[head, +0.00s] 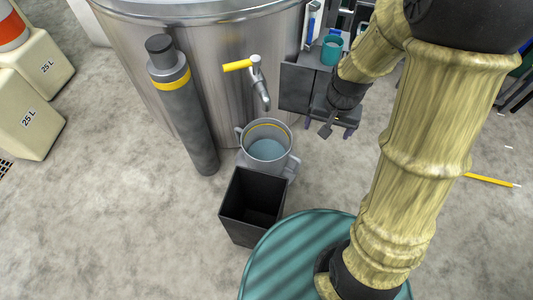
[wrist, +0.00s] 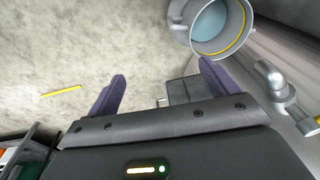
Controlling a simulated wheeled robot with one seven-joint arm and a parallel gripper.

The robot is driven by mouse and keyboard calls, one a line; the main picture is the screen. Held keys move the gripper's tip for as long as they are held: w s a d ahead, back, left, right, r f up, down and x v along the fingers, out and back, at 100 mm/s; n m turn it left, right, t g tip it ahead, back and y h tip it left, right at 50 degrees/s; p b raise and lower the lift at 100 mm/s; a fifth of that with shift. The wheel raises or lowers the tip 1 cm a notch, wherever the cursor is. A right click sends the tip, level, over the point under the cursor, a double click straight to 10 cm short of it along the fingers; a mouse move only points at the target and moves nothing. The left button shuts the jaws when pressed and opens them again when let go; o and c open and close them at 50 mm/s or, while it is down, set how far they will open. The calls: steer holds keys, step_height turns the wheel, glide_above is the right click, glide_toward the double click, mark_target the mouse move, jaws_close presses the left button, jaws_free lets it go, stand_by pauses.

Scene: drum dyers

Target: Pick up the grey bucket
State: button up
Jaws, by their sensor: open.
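The grey bucket (head: 283,155) stands under the tap of the large steel drum, with a yellow line inside its rim and bluish liquid in it. Side handles show at its rim. My gripper (head: 325,130) is to the right of the bucket, apart from it, open with nothing seen between its purple fingers. In the wrist view the bucket (wrist: 224,48) is at the top right, beyond the right finger of my gripper (wrist: 162,73). Its far part is cut off by the frame edge there.
A black open bin (head: 249,210) stands close in front of the bucket. A grey cylinder (head: 190,120) leans by the steel drum (head: 215,65) on the left. The tap (head: 260,85) overhangs the bucket. A teal drum top (head: 290,265) is in front. Floor to the right is mostly clear.

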mark_target(294, 157)
steer(key=w+a+f+m, duration=0.1)
steer(key=w+a+f, duration=0.2)
steer(key=f, duration=0.3)
steer(key=w+a+f+m+g, duration=0.1)
steer(key=w+a+f+m, duration=0.1)
steer(key=f, duration=0.4)
steer(key=shift+w+a+g, duration=0.3)
steer(key=shift+w+a, duration=0.15)
steer(key=shift+w, duration=0.35)
steer(key=shift+f, duration=0.1)
step_height(294, 157, down, 12)
steer(key=b, duration=0.6)
steer(key=shift+f, duration=0.1)
steer(key=f+b, duration=0.2)
steer(key=f, duration=0.1)
steer(key=f+b, duration=0.2)
steer(key=shift+s+a+f, duration=0.15)
steer(key=shift+s+a, duration=0.1)
steer(key=shift+a, duration=0.1)
steer(key=shift+s, duration=0.1)
